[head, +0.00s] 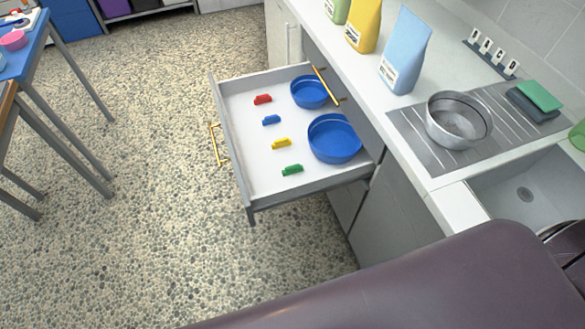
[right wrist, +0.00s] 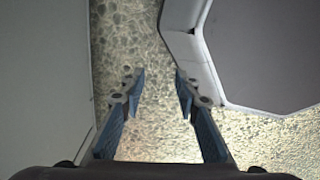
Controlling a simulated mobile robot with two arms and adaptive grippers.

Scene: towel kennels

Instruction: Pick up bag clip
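Several bag clips lie apart on the white floor of an open drawer (head: 262,162) in the head view. From back to front they are a red clip (head: 262,99), a blue clip (head: 271,120), a yellow clip (head: 281,143) and a green clip (head: 292,169). My right gripper (right wrist: 160,82) shows in the right wrist view with its fingers apart and nothing between them, over speckled floor. No clip is in the right wrist view. No gripper shows in the head view, so my left gripper is out of sight.
Two blue bowls (head: 334,139) sit in the drawer right of the clips. The counter holds green, yellow and blue bags (head: 405,52), a metal pot (head: 458,121) and a sink (head: 535,185). A blue table (head: 30,48) stands far left. Pebbled floor left of the drawer is clear.

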